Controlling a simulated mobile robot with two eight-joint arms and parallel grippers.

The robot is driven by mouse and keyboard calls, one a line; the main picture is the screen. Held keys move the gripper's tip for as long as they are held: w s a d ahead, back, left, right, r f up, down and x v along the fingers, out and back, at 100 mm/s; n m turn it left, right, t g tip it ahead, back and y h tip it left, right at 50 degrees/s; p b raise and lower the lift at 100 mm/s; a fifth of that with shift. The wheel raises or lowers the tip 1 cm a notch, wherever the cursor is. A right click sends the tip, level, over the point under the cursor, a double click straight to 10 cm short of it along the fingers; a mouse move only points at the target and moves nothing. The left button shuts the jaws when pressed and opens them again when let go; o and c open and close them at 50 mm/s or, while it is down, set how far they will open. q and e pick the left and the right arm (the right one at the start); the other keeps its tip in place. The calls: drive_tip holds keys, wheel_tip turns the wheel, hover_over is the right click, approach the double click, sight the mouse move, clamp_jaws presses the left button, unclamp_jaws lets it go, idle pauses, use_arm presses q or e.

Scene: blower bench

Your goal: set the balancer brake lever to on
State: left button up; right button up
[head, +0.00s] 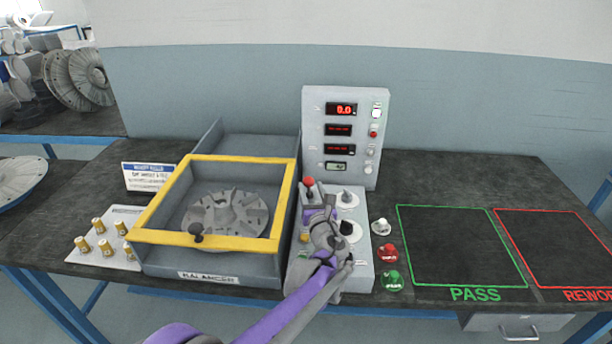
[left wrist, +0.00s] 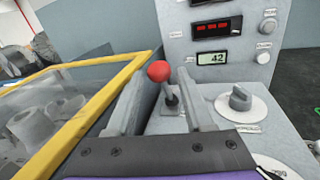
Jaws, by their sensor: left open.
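The balancer brake lever has a red ball knob (head: 309,181) and stands at the back left of the grey control box beside the balancer. In the left wrist view the lever (left wrist: 159,72) stands nearly upright on a dark stem from a small base plate. My left gripper (head: 317,203) is over the control box, just in front of the lever. In the left wrist view its two open fingers (left wrist: 160,108) frame the stem, one on each side, with clear gaps. I cannot tell how deep the stem sits between them. My arm hides part of the control box.
The yellow-framed guard (head: 285,205) of the balancer is close on the left. A display panel (head: 345,95) rises behind. Dark knobs on white dials (left wrist: 240,98) are close on the right. Coloured buttons (head: 388,252) and the PASS area (head: 455,245) lie farther right.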

use_arm(q)
drive_tip(key=x, duration=0.7)
drive_tip(key=shift+s+a, duration=0.1)
clamp_jaws()
idle(1.2)
